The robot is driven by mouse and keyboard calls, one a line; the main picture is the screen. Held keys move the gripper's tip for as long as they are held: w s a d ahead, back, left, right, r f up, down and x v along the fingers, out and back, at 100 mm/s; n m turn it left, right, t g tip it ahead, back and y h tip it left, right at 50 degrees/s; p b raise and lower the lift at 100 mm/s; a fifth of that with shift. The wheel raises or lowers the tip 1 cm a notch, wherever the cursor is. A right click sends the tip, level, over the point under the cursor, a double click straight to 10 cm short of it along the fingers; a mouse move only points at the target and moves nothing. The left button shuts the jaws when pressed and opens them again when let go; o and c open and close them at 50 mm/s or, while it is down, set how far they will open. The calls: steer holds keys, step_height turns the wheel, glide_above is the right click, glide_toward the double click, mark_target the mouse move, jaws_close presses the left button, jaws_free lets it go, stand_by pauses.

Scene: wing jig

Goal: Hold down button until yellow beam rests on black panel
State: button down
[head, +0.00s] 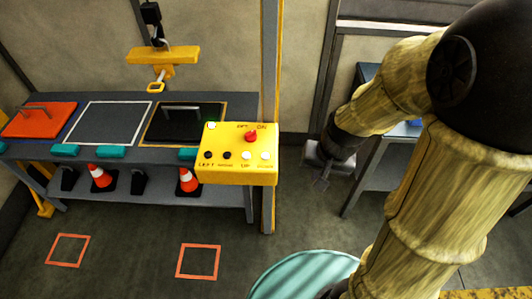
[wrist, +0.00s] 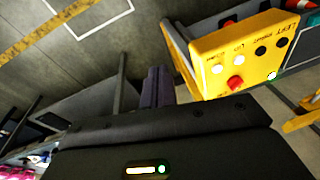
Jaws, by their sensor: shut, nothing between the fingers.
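The yellow beam (head: 162,55) hangs from a dark hoist hook (head: 152,16), with a yellow ring below it. It is in the air above the bench, apart from the black panel (head: 185,124), which has a grey handle and a tan border. The yellow button box (head: 236,174) has two black buttons (head: 217,155), two white buttons (head: 256,156), a red knob (head: 250,137) and a lit lamp. It also shows in the wrist view (wrist: 215,50). My gripper (head: 320,182) is shut and empty, right of the box, touching no button. Its fingers show in the wrist view (wrist: 158,88).
The bench (head: 110,146) also carries an orange panel (head: 40,120) and a white-outlined area (head: 108,122). Orange cones (head: 102,176) stand on its lower shelf. A yellow post (head: 269,60) rises behind the box. A teal round thing (head: 305,275) is in front. The space between gripper and box looks clear.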

steer(key=w+a+m+y+p, duration=0.3)
steer(key=w+a+m+y, duration=0.15)
steer(key=w+a, duration=0.3)
steer(key=m+t+y+p, duration=0.1)
steer(key=m+y+p, duration=0.15)
steer(key=m, duration=0.35)
glide_above(269, 156)
steer(key=b, duration=0.1)
steer(key=shift+s+f, duration=0.1)
steer(key=shift+f, duration=0.25)
steer(key=shift+f, duration=0.15)
steer(key=f+b, duration=0.5)
steer(key=f, duration=0.2)
steer(key=shift+w+f, duration=0.15)
steer(key=shift+w, duration=0.05)
steer(key=shift+s+f+b, duration=0.2)
steer(key=shift+f+b, duration=0.4)
steer(key=shift+b, duration=0.25)
steer(key=shift+w, duration=0.1)
steer(key=shift+f, duration=0.1)
